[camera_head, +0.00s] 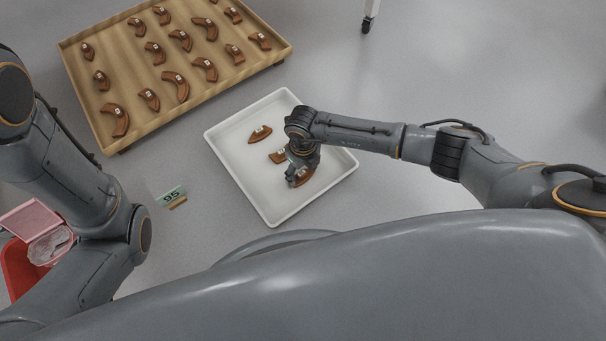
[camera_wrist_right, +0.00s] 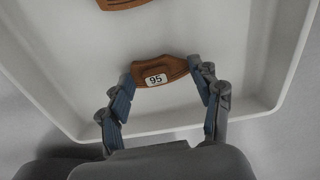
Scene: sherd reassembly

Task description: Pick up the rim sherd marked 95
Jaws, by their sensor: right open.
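The brown rim sherd marked 95 (camera_wrist_right: 160,76) lies in the white tray (camera_wrist_right: 60,75), its white label facing up in the right wrist view. My right gripper (camera_wrist_right: 168,92) is open, with one finger on each side of this sherd. The fingertips are close to its ends; I cannot tell whether they touch. In the head view my right gripper (camera_head: 297,180) is low over the white tray (camera_head: 276,212) and partly covers a sherd (camera_head: 306,175), whose number is unreadable there. My left gripper is out of view.
Two other sherds (camera_head: 260,134) (camera_head: 277,157) lie in the white tray. A tan tray (camera_head: 120,65) with several sherds stands behind left. A green card reading 95 (camera_head: 173,194) stands on the grey surface. A red bin (camera_head: 18,270) and pink box (camera_head: 30,218) are at the left.

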